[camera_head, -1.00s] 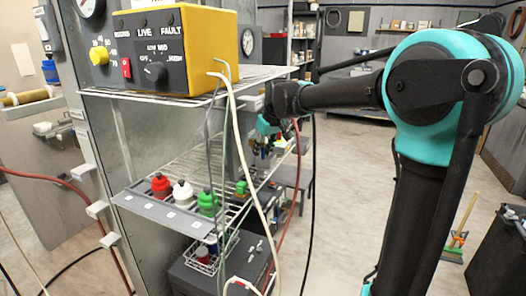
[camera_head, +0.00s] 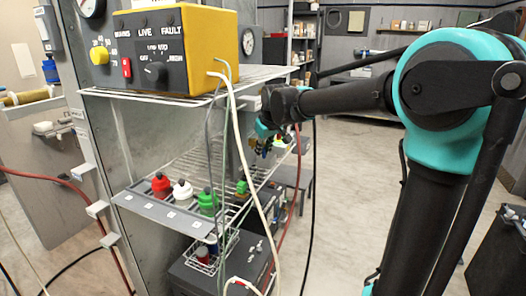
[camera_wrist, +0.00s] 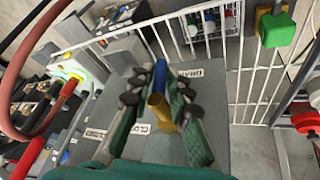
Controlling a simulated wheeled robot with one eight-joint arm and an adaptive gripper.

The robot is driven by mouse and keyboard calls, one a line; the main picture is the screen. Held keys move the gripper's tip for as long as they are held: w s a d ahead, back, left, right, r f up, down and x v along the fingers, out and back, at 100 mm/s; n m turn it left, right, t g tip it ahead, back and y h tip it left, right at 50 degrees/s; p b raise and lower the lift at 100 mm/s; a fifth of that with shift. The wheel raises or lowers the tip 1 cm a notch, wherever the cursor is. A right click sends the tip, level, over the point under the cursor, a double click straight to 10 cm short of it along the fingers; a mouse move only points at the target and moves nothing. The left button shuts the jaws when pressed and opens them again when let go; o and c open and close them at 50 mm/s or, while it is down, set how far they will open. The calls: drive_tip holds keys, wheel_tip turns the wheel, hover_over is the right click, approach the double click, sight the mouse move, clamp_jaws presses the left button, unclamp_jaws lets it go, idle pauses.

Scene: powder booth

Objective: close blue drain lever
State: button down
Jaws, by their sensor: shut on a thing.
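The blue drain lever (camera_wrist: 159,75) shows in the wrist view, with a brass-coloured piece (camera_wrist: 160,110) at its near end. It stands over a grey plate (camera_wrist: 222,120) with labels reading "DRAIN" and "CLOSED". My gripper (camera_wrist: 167,84) has its two dark green fingers on either side of the lever and is shut on it. The fingers hide part of the lever.
Red, white and green capped bottles (camera_head: 181,192) stand in a rack on the lower shelf. A yellow control box (camera_head: 190,50) sits on the upper shelf. Cables hang in front of the shelves. In the wrist view a red hose (camera_wrist: 20,75) loops at the left and wire bars cross the top.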

drive_tip(key=t, duration=0.2)
drive_tip(key=t+h, duration=0.1)
drive_tip(key=t, duration=0.1)
drive_tip(key=shift+w+r+n, duration=0.1)
drive_tip(key=shift+w+n, duration=0.2)
drive_tip(key=shift+n, duration=0.1)
drive_tip(key=shift+w+d+r+n+t+h, duration=0.1)
drive_tip(key=shift+w+r+n+t+h, duration=0.3)
drive_tip(key=shift+t, duration=1.5)
drive_tip(key=shift+d+r+n+t+h, duration=0.15)
drive_tip(key=shift+n+t, duration=0.45)
drive_tip(key=shift+t, duration=1.3)
drive_tip(key=shift+w+d+r+n+t+h, duration=0.1)
drive_tip(key=shift+w+r+n+t+h, duration=0.3)
drive_tip(key=shift+t, duration=1.5)
drive_tip(key=shift+s, duration=0.2)
drive_tip(key=c, duration=1.6)
unclamp_jaws()
drive_tip(key=v, duration=1.2)
drive_tip(key=shift+d+f, duration=0.1)
